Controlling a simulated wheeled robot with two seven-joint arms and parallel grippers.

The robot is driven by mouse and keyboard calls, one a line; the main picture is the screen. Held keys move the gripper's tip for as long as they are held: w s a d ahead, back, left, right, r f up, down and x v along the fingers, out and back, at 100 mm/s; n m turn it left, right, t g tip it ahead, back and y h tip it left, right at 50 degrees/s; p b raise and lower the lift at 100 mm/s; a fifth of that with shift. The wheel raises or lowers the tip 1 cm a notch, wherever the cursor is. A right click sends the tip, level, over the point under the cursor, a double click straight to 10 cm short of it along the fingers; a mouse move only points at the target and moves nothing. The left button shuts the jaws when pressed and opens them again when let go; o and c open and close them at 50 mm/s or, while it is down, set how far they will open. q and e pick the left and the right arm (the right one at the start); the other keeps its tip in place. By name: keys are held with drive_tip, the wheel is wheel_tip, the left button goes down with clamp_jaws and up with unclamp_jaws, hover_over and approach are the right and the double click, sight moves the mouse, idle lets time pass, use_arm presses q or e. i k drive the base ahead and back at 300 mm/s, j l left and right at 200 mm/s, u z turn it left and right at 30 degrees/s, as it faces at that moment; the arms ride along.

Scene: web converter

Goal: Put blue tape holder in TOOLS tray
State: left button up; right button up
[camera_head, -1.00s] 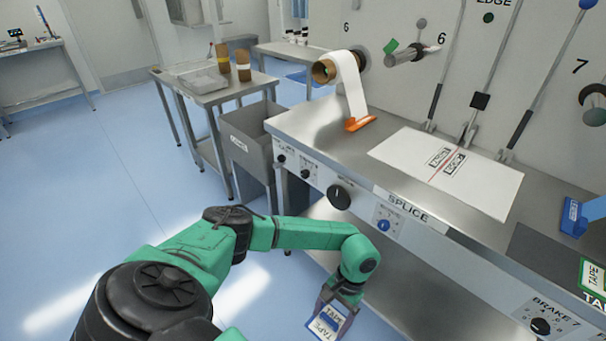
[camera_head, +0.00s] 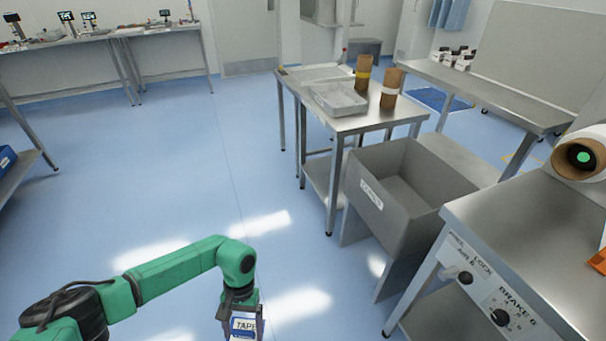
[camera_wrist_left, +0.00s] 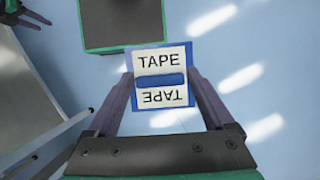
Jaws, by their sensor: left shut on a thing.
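My left gripper (camera_head: 243,318) is shut on the blue tape holder (camera_head: 236,334), low in the head view and above the blue floor. In the left wrist view the tape holder (camera_wrist_left: 159,108) sits between the two fingers, a blue block with a white face reading "TAPE" twice. No tray with a readable TOOLS label shows. My right gripper (camera_wrist_left: 25,14) seems to show at the top left corner of the wrist view, partly cut off; its opening is unclear.
A grey tray (camera_head: 320,94) and two cardboard cores (camera_head: 391,88) stand on a steel table (camera_head: 366,122). A grey bin (camera_head: 372,211) and the machine bench (camera_head: 520,225) stand to the right. A blue bin (camera_head: 7,158) is at the left edge. Open floor lies ahead.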

sight(330, 97)
drive_tip(key=i+j+u, duration=0.15)
drive_tip(key=i, duration=0.4)
drive_tip(key=i+j+u, duration=0.15)
drive_tip(key=i, duration=0.4)
